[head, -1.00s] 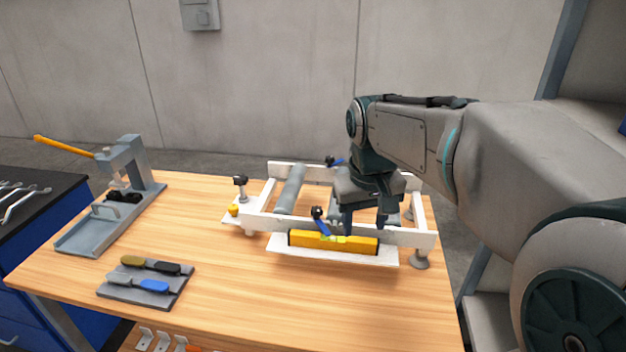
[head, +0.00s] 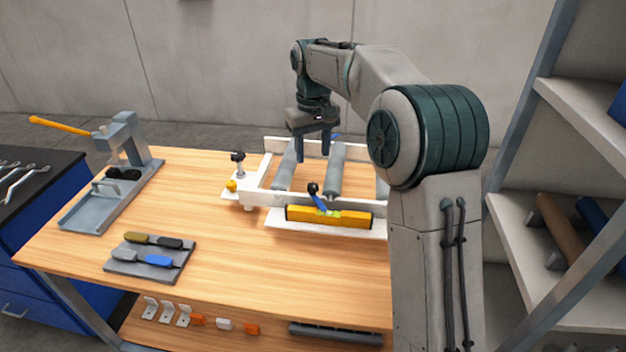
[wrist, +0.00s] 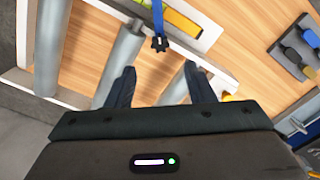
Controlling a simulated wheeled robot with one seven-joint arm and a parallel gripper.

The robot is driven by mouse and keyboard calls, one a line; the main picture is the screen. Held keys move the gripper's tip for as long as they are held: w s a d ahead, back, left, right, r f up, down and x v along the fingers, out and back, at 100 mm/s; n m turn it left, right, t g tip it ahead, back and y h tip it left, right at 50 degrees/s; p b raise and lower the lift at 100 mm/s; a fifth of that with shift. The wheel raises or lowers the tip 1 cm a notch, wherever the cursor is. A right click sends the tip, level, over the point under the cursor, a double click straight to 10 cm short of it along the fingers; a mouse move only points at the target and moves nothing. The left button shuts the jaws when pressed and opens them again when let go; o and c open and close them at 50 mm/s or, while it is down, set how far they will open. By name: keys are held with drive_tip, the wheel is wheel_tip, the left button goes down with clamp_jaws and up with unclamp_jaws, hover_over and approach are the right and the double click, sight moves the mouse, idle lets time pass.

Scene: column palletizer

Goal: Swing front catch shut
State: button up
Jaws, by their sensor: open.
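The front catch (head: 315,196) is a blue lever with a black knob on the front rail of the white roller frame (head: 262,193). It stands tilted, with its knob up and to the left, above the yellow spirit level (head: 328,217). In the wrist view the blue lever and dark knob (wrist: 160,42) show at the top, beyond my fingertips. My gripper (head: 313,158) is open and empty, pointing down above the grey rollers, behind the front catch. Its two fingers (wrist: 160,82) also show in the wrist view, apart from the catch.
A clamp with a black knob (head: 238,163) stands at the frame's left end. A grey lever press (head: 115,180) and a tool mat (head: 150,258) are on the left of the table. The front of the wooden table (head: 270,280) is clear. Shelving (head: 560,200) stands on the right.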

sight(313, 185)
wheel_tip(313, 185, down, 9)
drive_tip(key=shift+f+p, duration=0.2)
drive_tip(key=shift+p, duration=0.15)
drive_tip(key=c, duration=1)
